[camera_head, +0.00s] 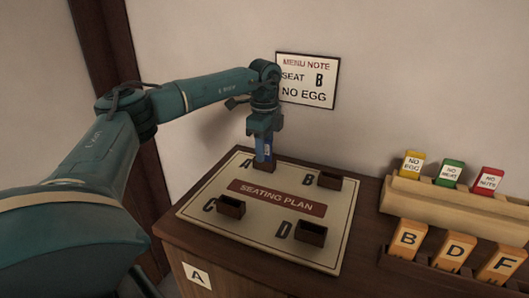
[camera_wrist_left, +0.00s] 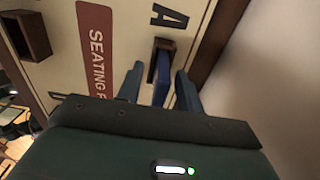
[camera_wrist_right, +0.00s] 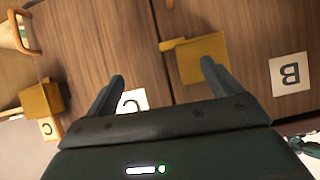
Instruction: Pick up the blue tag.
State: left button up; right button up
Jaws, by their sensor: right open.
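The blue tag (camera_head: 265,147) stands upright in the small dark holder (camera_head: 264,166) by the letter A on the seating plan board. My left gripper (camera_head: 264,136) is above that holder, pointing down, with its fingers around the tag's upper part. In the left wrist view the blue tag (camera_wrist_left: 162,82) shows between the two fingers (camera_wrist_left: 160,72), which are fairly close together. A narrow gap seems to show on the tag's left side, and contact is not clear. My right gripper (camera_wrist_right: 163,72) is open and empty, in front of wooden cabinet fronts.
The seating plan board (camera_head: 190,210) has other, empty-looking holders by B (camera_head: 329,180), C (camera_head: 231,207) and D (camera_head: 311,234). Racks on the right hold yellow (camera_head: 412,165), green (camera_head: 449,172) and red (camera_head: 487,181) tags and orange lettered blocks (camera_head: 408,240). A menu note (camera_head: 307,82) hangs on the wall behind.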

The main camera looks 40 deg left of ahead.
pick_arm(q)
jog(key=shift+c, duration=0.6)
grip_shut()
jog(key=shift+r, duration=0.1)
